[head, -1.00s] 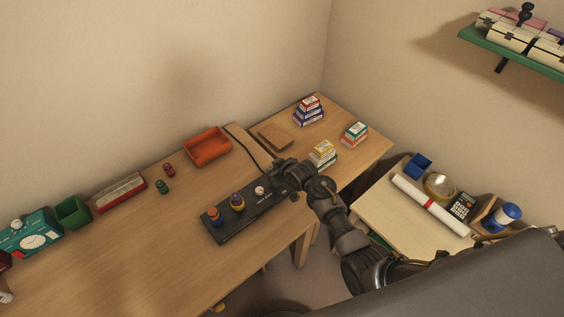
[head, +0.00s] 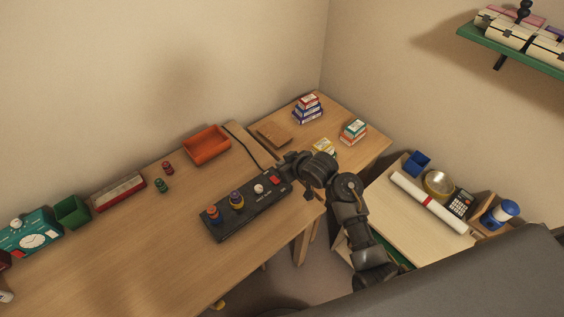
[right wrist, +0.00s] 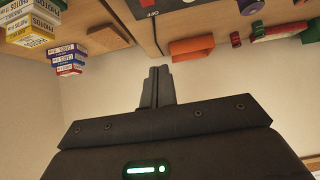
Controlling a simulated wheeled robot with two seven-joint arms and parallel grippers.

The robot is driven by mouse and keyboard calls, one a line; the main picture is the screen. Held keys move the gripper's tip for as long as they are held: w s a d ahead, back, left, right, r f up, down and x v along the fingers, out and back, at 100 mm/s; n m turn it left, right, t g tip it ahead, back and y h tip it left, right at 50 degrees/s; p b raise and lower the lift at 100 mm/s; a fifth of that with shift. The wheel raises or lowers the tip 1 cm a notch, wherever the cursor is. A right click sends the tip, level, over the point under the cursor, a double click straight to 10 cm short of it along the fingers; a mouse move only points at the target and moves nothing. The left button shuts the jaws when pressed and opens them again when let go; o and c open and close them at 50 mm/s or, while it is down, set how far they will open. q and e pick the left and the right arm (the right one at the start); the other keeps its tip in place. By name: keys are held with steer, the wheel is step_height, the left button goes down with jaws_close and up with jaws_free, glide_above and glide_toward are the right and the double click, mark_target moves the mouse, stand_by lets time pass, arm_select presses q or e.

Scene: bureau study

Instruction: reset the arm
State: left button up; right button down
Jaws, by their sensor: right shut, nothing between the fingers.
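My right arm (head: 350,212) reaches up from the bottom right in the head view. Its gripper (head: 281,167) is by the far right end of a black control panel (head: 232,222), over the desk. In the right wrist view the two fingers of my right gripper (right wrist: 157,86) lie together with nothing between them. The panel carries an orange-and-blue knob (head: 213,214), a purple-and-yellow knob (head: 236,200), a white knob (head: 258,189) and a red switch (head: 275,180). My left gripper is not in view.
One yellow-topped stack (head: 323,146) is partly hidden behind my arm. A side table (head: 395,222) with a paper roll stands right.

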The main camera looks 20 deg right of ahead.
steer(key=s+d+f+m+g+h, duration=0.1)
steer(key=s+d+g, duration=0.15)
steer(key=s, duration=0.85)
steer(key=s+d+m+g+h, duration=0.15)
steer(key=s+d, duration=0.25)
steer(key=s, duration=0.7)
steer(key=s+d+f+g+h, duration=0.1)
steer(key=s+d+g, duration=0.15)
steer(key=s, duration=0.95)
steer(key=s+d+f+b+x, duration=0.1)
steer(key=s+b+x, duration=0.15)
steer(key=x, duration=1.25)
steer(key=s+b+x, duration=0.2)
steer(key=s+x, duration=0.2)
steer(key=x, duration=1)
steer(key=s+d+f+g+b, duration=0.1)
steer(key=s+d+f+b, duration=0.2)
steer(key=s+f, duration=1.3)
step_height(320, 180, down, 4)
steer(key=shift+s+f, duration=0.1)
steer(key=shift+s, duration=0.3)
